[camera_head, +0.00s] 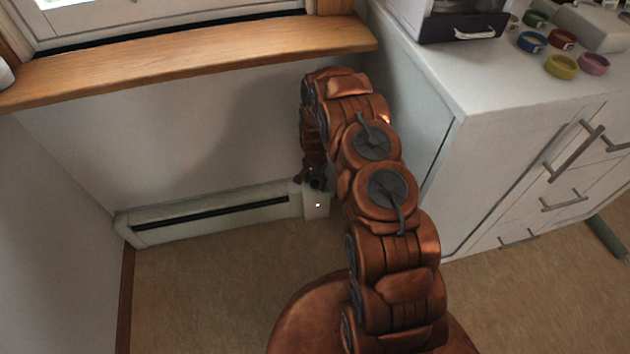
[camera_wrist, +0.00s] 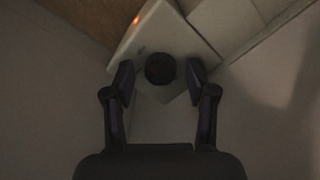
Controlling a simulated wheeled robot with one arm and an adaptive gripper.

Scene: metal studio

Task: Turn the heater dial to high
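A long white baseboard heater (camera_head: 210,212) runs low along the wall in the head view. Its control box (camera_head: 316,204) is at its right end and carries a small lit indicator. My gripper (camera_head: 312,180) is at the top of this box, partly hidden by my arm. In the wrist view the round black dial (camera_wrist: 160,68) sits on the pale control box (camera_wrist: 155,32). My gripper (camera_wrist: 160,80) is open there, with one finger on each side of the dial. Small gaps show between fingers and dial. No dial marking is readable.
A wooden window sill (camera_head: 190,62) juts out above the heater. A white cabinet (camera_head: 500,150) with drawers stands close on the right of my arm. Several coloured rings, among them a yellow one (camera_head: 562,66), lie on its top. The carpet (camera_head: 210,290) before the heater is clear.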

